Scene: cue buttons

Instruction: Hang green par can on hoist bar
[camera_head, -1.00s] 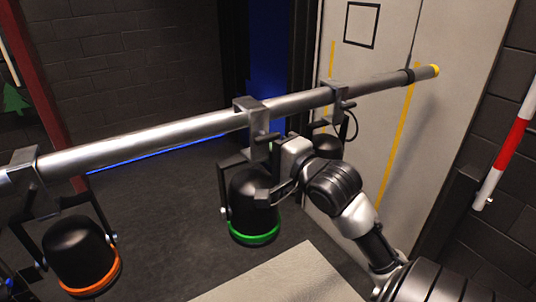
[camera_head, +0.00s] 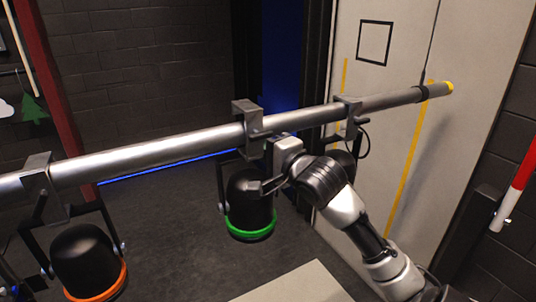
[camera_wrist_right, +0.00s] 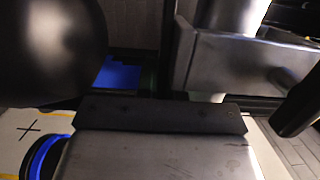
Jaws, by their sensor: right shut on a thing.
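The green par can (camera_head: 249,198) is a black can with a green rim, in the middle of the head view. It hangs lens down below the hoist bar (camera_head: 160,157), a long grey tube. Its grey clamp (camera_head: 248,118) sits over the bar; I cannot tell how fully it is seated. My right gripper (camera_head: 268,187) is shut on the can's frame at its right side and partly hides it. In the right wrist view, a dark rounded body (camera_wrist_right: 50,50) and a grey metal block (camera_wrist_right: 240,65) show close up. My left gripper is out of view.
An orange-rimmed par can (camera_head: 86,258) hangs from the bar at left. Another fixture hangs at right behind my arm, under its clamp (camera_head: 348,108). A blue ring (camera_wrist_right: 42,158) shows in the wrist view. A pale panel (camera_head: 300,285) lies below.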

